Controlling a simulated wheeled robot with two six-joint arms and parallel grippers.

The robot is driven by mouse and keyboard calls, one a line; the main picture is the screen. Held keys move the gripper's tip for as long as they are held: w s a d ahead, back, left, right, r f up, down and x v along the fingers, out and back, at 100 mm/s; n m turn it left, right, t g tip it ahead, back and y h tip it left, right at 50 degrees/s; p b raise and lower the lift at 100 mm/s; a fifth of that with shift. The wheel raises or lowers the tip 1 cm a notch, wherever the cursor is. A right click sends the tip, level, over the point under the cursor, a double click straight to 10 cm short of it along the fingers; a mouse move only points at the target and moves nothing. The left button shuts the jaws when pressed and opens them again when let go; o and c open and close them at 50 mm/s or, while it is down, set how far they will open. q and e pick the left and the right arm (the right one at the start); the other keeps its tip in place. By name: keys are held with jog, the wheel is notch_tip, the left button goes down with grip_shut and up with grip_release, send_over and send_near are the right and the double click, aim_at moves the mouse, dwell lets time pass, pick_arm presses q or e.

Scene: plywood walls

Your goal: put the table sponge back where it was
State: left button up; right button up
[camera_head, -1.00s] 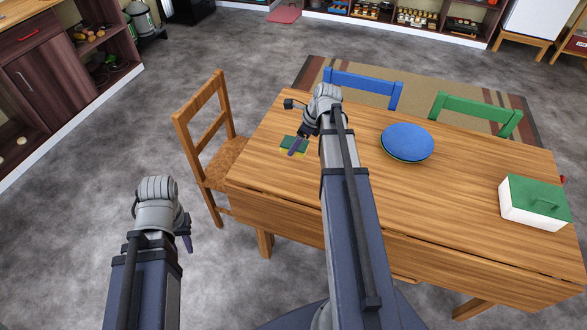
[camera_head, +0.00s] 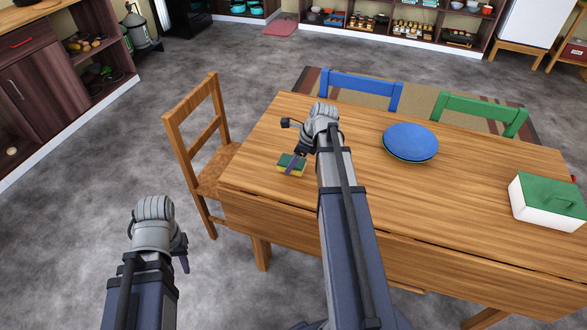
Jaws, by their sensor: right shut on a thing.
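The table sponge (camera_head: 284,160), green on top with a yellow layer below, is at the left end of the wooden table (camera_head: 350,190). My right gripper (camera_head: 293,166) is over it, its purple-grey fingers shut on the sponge. I cannot tell for sure whether the sponge touches the tabletop or is just above it. The fingers hide part of the sponge. My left gripper (camera_head: 182,262) hangs low over the floor, left of the table, apart from everything; its fingers are mostly hidden by its wrist.
A wooden chair (camera_head: 205,150) is by the left end; blue (camera_head: 360,88) and green (camera_head: 480,112) chairs are behind. The front left tabletop is clear.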

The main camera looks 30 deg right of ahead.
pick_arm(q)
jog(key=shift+f, duration=0.7)
pick_arm(e)
jog(key=shift+f, duration=0.75)
jog(key=shift+f+b, duration=0.2)
jog(key=shift+b, duration=0.25)
pick_arm(q)
jog(key=shift+f, duration=0.15)
pick_arm(e)
jog(key=o, duration=1.2)
jog(key=shift+c, duration=0.2)
jog(key=shift+r, duration=0.15)
jog(key=shift+p+v, duration=0.75)
jog(key=shift+p, duration=0.15)
pick_arm(q)
notch_tip(320, 180, up, 11)
jog(key=p, duration=0.9)
jog(key=shift+r+p, duration=0.2)
jog(key=shift+p, duration=0.2)
pick_arm(e)
jog(key=v, duration=1)
jog(key=shift+r, duration=0.35)
